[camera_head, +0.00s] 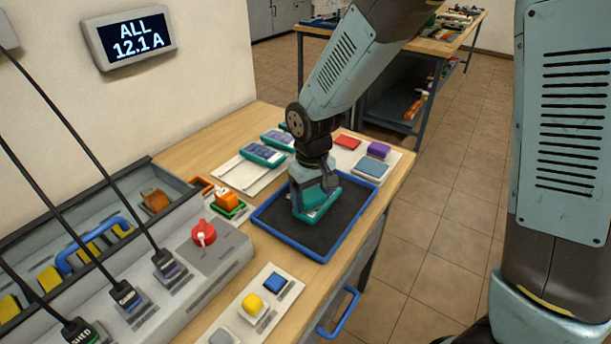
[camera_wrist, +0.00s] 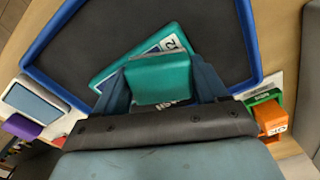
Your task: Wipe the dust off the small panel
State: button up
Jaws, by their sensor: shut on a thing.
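A teal-framed panel (camera_wrist: 140,52) lies flat on the dark mat of a blue-rimmed tray (camera_wrist: 248,22). In the head view the panel (camera_head: 327,203) lies in the middle of this tray (camera_head: 262,222), mostly hidden by my gripper. My gripper (camera_head: 313,190) points down over it, shut on a teal block (camera_wrist: 160,78). In the wrist view the block sits between the two fingers of my gripper (camera_wrist: 163,85) and covers much of the panel. A printed "2" shows at the panel's far corner. I cannot tell whether the block touches the panel, and no dust can be made out.
Teal panels (camera_head: 262,153) lie on a white board behind the tray. To the right, another white board holds a red block (camera_head: 348,142), a purple block (camera_head: 378,149) and a grey-blue plate (camera_head: 371,168). An orange connector (camera_head: 228,200) and red knob (camera_head: 204,233) stand left.

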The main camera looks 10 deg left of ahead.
jog(key=shift+s+r, duration=0.2)
jog(key=shift+r, duration=0.8)
jog(key=shift+a+r, duration=0.1)
jog(key=shift+r, duration=2.95)
jog(key=shift+s+a, duration=0.1)
jog(key=shift+s, duration=0.05)
